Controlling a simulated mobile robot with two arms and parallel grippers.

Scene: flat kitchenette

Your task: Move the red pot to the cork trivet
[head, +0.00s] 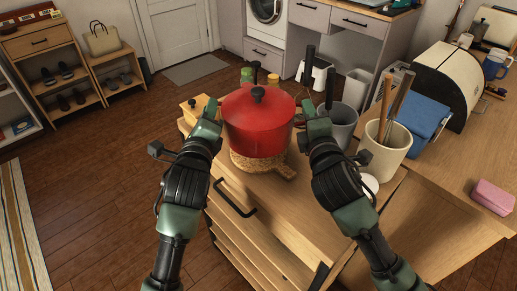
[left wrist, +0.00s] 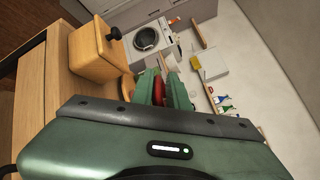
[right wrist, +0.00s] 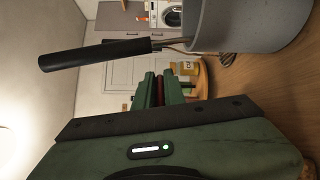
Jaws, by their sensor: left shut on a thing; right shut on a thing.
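The red pot (head: 258,125), lid on with a black knob, is upright between my two grippers in the head view.
A wooden box (left wrist: 95,50) stands beside my left gripper. A grey container (head: 344,128) with a black-handled utensil and a cream crock (head: 387,148) of utensils stand close to my right gripper. A blue item (head: 424,117) and bread bin (head: 450,85) are farther right. Counter in front is clear.

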